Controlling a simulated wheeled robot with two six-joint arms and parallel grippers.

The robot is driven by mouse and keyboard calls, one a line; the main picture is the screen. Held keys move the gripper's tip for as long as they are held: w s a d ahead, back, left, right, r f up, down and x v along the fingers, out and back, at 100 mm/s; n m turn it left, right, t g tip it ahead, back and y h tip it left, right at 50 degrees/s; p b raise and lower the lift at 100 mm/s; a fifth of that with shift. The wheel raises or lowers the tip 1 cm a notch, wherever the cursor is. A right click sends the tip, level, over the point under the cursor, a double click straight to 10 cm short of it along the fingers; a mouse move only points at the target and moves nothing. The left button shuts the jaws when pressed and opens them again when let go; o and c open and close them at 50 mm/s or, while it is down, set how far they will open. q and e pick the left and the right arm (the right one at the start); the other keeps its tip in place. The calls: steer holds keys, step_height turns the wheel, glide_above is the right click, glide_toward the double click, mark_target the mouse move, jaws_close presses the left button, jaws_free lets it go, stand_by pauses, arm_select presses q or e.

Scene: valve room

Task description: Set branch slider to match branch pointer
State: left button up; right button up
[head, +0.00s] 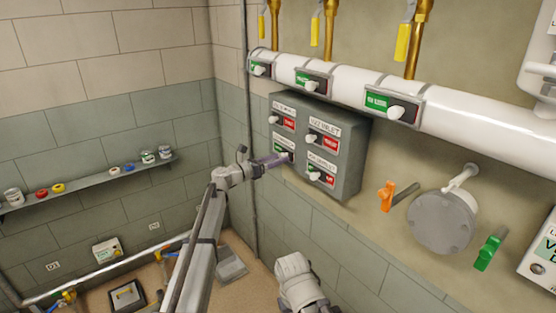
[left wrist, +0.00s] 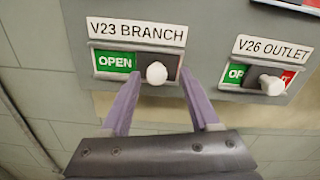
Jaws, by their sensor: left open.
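The V23 BRANCH slider is at the lower left of the grey switch box (head: 350,155). In the left wrist view its white knob (left wrist: 156,73) stands at the right of a green OPEN plate (left wrist: 115,62). My left gripper (head: 285,158) is at this slider, and its purple fingers also show in the left wrist view (left wrist: 160,82). They are open, one on each side of the knob and apart from each other. I cannot tell whether either touches it. I cannot make out a pointer marked branch. My right gripper is not in view.
The V26 OUTLET slider (left wrist: 272,85) is close on the right, with green and red showing. Above the box runs a white pipe (head: 480,125) with more sliders and yellow-handled valves. Orange (head: 386,196) and green (head: 488,252) handles stick out at the right. A shelf (head: 90,182) hangs left.

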arm_select(q)
steer(key=v, duration=0.7)
steer(key=shift+s+a, duration=0.1)
steer(key=shift+s, duration=0.05)
steer(key=s+f+m+g+y, duration=0.3)
steer(key=s+f+m, duration=0.5)
steer(key=s, duration=0.3)
steer(key=s+f+m+g+y, duration=0.4)
steer(key=s+f+m, duration=0.35)
steer(key=s, duration=0.25)
steer(key=s+a+f+m+g+y, duration=0.1)
steer(key=s+a+f+m+y, duration=0.25)
steer(key=s+a+m, duration=0.4)
steer(key=s+a+f+m+g+y, duration=0.2)
steer(key=s+a+f+m+y, duration=0.15)
steer(key=s, duration=0.65)
steer(key=s+d+r+m+y, duration=0.1)
steer(key=s+d+m, duration=0.1)
steer(key=d, duration=0.3)
steer(key=s+d+m+p, duration=0.1)
steer(key=s+d+m, duration=0.1)
steer(key=d, duration=0.3)
steer(key=shift+s+r+m+g+y, duration=0.35)
steer(key=shift+s+r+g+y, duration=0.05)
steer(key=shift+s, duration=0.5)
